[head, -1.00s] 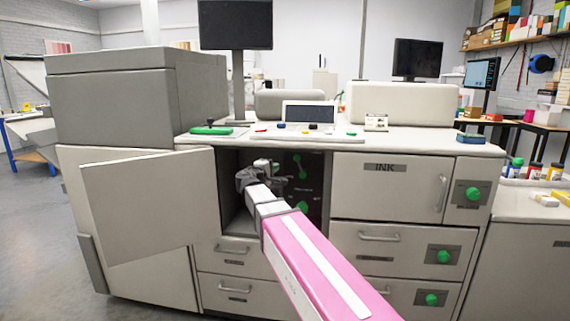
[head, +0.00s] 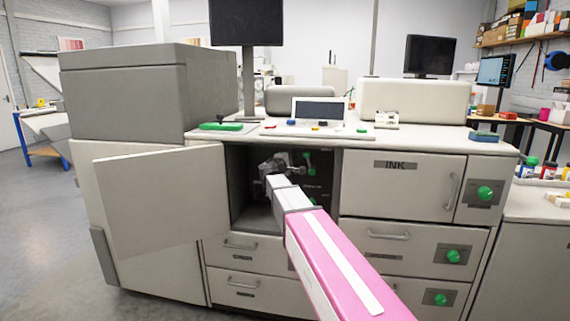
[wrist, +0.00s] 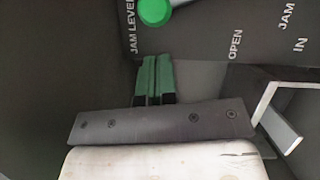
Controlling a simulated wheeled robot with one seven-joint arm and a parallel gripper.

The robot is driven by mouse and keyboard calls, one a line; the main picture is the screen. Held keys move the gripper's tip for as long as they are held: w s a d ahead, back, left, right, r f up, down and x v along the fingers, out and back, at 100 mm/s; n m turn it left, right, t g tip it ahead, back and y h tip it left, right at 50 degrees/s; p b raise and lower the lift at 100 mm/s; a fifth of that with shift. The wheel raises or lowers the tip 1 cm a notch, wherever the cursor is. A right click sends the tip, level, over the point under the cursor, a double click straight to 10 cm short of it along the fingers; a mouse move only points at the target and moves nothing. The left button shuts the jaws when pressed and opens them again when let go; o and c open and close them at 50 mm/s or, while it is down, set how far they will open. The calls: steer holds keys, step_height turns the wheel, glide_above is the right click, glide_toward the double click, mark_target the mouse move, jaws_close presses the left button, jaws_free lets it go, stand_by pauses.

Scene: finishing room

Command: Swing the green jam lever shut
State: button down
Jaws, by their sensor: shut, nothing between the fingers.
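The green jam lever shows in the wrist view as a round green knob (wrist: 154,11) on a pale shaft at the top, beside a panel lettered JAM LEVER and OPEN. My gripper (wrist: 154,72) is shut and empty, its two green-and-black fingers together just below the knob, with a visible gap to it. In the head view my gripper (head: 268,168) is inside the dark open compartment. Green handles (head: 309,171) show on the compartment's back wall to its right; I cannot tell which one is the jam lever. My arm hides the lower part of the opening.
The open cabinet door (head: 160,198) stands to the left of the compartment. The INK door (head: 395,190) and drawers with green knobs are on the right. A light-coloured bracket (wrist: 278,112) is at the right of the wrist view. The compartment walls are close around my gripper.

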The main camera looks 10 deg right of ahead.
mark_target(305, 154)
steer(key=shift+d+r, duration=0.15)
steer(key=shift+d, duration=0.55)
steer(key=shift+d+r, duration=0.1)
steer(key=shift+d, duration=0.55)
steer(key=d, duration=0.1)
steer(key=d+r+m, duration=0.1)
steer(key=s+d, duration=0.1)
steer(key=shift+r+g, duration=0.3)
